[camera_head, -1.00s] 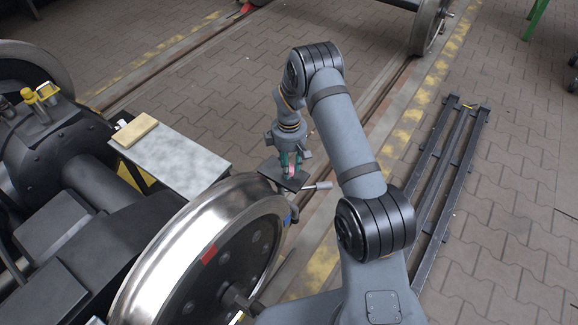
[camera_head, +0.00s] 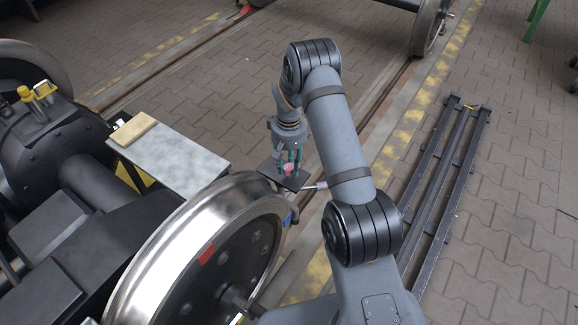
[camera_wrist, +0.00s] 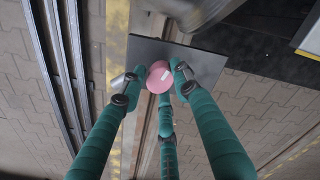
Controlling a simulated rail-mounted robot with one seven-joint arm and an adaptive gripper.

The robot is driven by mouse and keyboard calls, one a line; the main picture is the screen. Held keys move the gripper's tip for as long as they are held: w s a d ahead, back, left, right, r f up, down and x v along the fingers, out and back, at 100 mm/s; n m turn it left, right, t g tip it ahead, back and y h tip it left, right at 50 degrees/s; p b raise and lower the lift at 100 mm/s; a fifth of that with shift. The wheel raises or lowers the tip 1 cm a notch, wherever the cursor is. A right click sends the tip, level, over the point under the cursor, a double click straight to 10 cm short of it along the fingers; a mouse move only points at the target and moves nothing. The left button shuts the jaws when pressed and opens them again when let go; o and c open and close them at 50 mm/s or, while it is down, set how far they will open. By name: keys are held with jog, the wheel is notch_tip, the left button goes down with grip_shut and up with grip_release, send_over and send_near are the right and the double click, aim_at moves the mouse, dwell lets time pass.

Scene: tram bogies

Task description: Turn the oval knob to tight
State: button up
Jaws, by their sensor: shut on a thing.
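The oval knob (camera_wrist: 159,77) is pinkish-red with a pale mark on its top. It stands on a dark square plate (camera_wrist: 205,62), and it also shows small in the head view (camera_head: 288,168). My gripper (camera_wrist: 158,88) has several green fingers with dark tips, set around the knob from different sides and shut on it. In the head view my gripper (camera_head: 289,163) points down at the plate (camera_head: 268,175) beside the large wheel. I cannot read any tight or loose marking.
A bright-rimmed wheel (camera_head: 160,250) stands just left of the plate. A grey table (camera_head: 180,160) with a wooden block (camera_head: 133,129) is farther left. A light handle (camera_head: 316,186) sticks out right of the plate. A dark metal frame (camera_head: 450,180) lies on the paving at right.

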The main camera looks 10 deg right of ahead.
aim_at(289, 167)
jog(key=m+b, duration=0.1)
jog(key=m, duration=0.4)
jog(key=shift+f+m, duration=0.1)
jog(key=shift+m, duration=0.3)
jog(key=m+b, duration=0.2)
jog(key=m, duration=0.3)
jog(key=shift+m, duration=0.3)
jog(key=o, duration=1.1)
jog(key=shift+o, duration=0.3)
jog(key=shift+r, duration=0.2)
notch_tip(289, 167, up, 12)
jog(key=shift+f, duration=0.25)
